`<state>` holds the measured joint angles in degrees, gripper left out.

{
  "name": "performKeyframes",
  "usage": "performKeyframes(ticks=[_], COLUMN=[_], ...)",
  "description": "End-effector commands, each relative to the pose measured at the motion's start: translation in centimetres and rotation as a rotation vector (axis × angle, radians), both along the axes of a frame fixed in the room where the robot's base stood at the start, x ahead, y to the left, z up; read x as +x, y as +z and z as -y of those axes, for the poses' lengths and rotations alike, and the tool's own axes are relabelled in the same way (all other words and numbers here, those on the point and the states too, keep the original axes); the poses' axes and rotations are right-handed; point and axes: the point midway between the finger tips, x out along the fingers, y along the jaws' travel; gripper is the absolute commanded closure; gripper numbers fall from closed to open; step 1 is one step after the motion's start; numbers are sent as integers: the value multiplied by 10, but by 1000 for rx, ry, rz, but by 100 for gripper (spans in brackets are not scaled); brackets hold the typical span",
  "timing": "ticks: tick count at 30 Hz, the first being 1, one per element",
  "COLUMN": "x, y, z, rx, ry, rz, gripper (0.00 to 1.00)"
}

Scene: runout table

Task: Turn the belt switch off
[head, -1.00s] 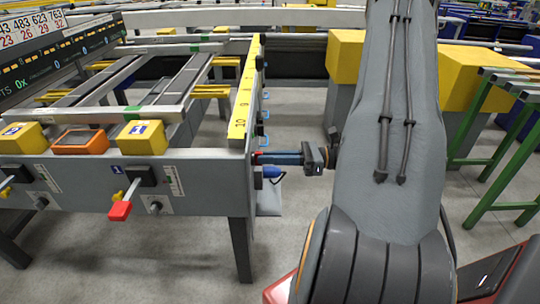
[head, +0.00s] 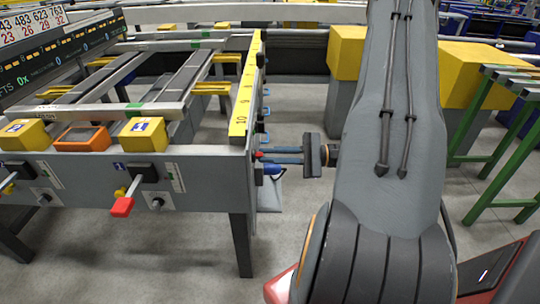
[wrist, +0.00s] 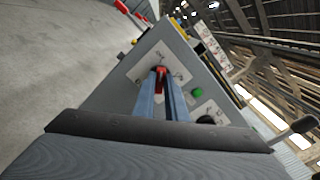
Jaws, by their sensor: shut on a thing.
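The belt switch appears as a small red lever or knob (head: 258,154) on the end face of the grey table, below the yellow numbered rail. My gripper (head: 264,156) reaches it from the right, its two blue-grey fingers pointing left at the end face. In the wrist view the red switch (wrist: 160,72) sits between the fingertips (wrist: 160,80) against the grey panel. The fingers are shut on it. Much of the switch is hidden between the fingers, and its marked position is too small to read.
A green button (wrist: 197,93) and a dark knob (wrist: 206,119) are close beside the fingers on the panel. A blue part (head: 272,169) sticks out just below the gripper. A red-handled lever (head: 122,206) is on the table's front. Green trestles (head: 498,130) stand right.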

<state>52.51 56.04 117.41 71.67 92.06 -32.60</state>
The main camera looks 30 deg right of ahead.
Motion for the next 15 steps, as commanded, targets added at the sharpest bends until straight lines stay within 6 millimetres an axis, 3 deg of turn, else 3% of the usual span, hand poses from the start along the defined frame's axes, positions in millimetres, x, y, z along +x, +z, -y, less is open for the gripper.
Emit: performKeyframes(ticks=[15], x=[-1], y=[0], z=[-1], rx=[-68], ry=[1], rz=[103], gripper=[100])
